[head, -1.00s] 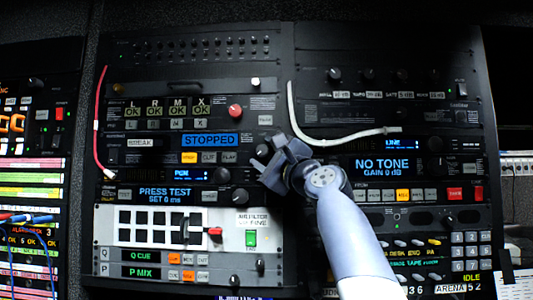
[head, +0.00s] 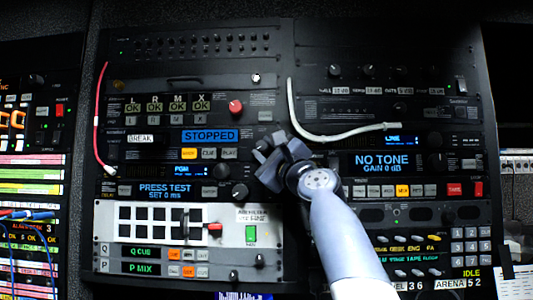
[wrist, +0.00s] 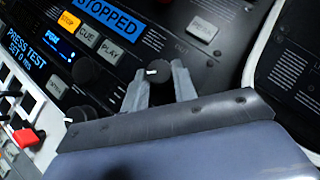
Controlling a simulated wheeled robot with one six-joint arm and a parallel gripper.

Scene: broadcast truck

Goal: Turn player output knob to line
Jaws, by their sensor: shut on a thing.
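The player panel has a blue STOPPED display (head: 210,135) with a row of buttons below it, the amber one lit. In the wrist view the display (wrist: 110,15) is at the top left. A small black knob (wrist: 157,71) with a white pointer mark is right of the PLAY button, between my fingertips. The mark points left in that view. My gripper (wrist: 157,80) is shut on this knob. In the head view my gripper (head: 265,155) is at the panel's right end and largely hides the knob. Its position lettering is too small to read.
Other black knobs (wrist: 88,70) sit close by on the panel below. A white cable (head: 330,135) hangs just right of and above my gripper. A red cable (head: 97,120) runs down the rack's left side. A red-handled lever (head: 215,227) is lower down.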

